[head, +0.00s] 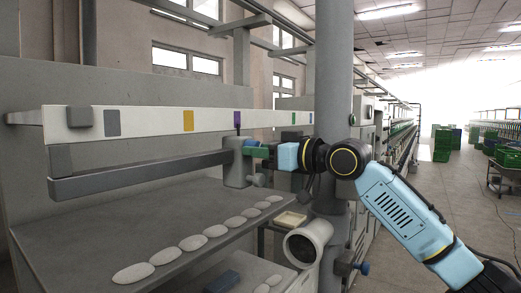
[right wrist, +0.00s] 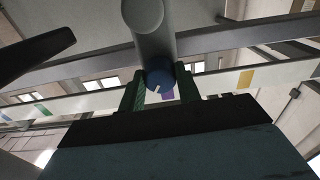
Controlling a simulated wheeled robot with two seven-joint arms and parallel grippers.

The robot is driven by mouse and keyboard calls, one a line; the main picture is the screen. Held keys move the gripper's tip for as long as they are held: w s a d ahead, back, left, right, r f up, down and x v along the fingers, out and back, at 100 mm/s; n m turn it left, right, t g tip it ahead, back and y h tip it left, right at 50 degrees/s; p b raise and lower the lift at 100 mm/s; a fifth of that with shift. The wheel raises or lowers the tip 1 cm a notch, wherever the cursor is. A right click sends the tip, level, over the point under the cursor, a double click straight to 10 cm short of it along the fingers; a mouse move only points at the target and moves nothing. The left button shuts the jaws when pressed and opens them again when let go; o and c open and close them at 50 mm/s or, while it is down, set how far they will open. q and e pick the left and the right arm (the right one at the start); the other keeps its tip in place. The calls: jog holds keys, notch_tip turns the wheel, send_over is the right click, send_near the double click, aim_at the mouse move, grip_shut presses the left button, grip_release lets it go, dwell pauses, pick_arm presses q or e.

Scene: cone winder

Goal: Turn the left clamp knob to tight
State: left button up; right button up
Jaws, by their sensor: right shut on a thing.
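A blue clamp knob (right wrist: 160,76) with a white pointer mark sits at the end of a grey cylinder (right wrist: 149,25) in the right wrist view. My right gripper (right wrist: 161,90) has its two green fingers on either side of the knob, shut on it. In the head view my right gripper (head: 257,151) reaches in from the right, against the grey clamp block (head: 236,168) on the dark rail; the fingers largely hide the knob there. The white mark points toward the lower left in the wrist view. My left gripper is not in view.
A pale beam (head: 150,122) with coloured patches runs above the dark rail (head: 140,177). Several flat pale stones (head: 191,242) lie in a row on the grey table (head: 75,235). A grey column (head: 334,70) and a pipe opening (head: 304,244) stand near my right arm.

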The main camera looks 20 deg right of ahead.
jog(key=n+p, duration=0.2)
jog(key=shift+r+n, duration=0.1)
jog(key=shift+n, duration=0.2)
jog(key=n+p, duration=0.1)
jog(key=n, duration=0.2)
jog(key=shift+n+p, duration=0.3)
jog(key=shift+p, duration=0.1)
jog(key=n+p, duration=0.1)
jog(key=n, duration=0.3)
jog(key=shift+d, duration=0.1)
jog(key=shift+n+p, duration=0.5)
jog(key=shift+n, duration=1.7)
jog(key=o, duration=1)
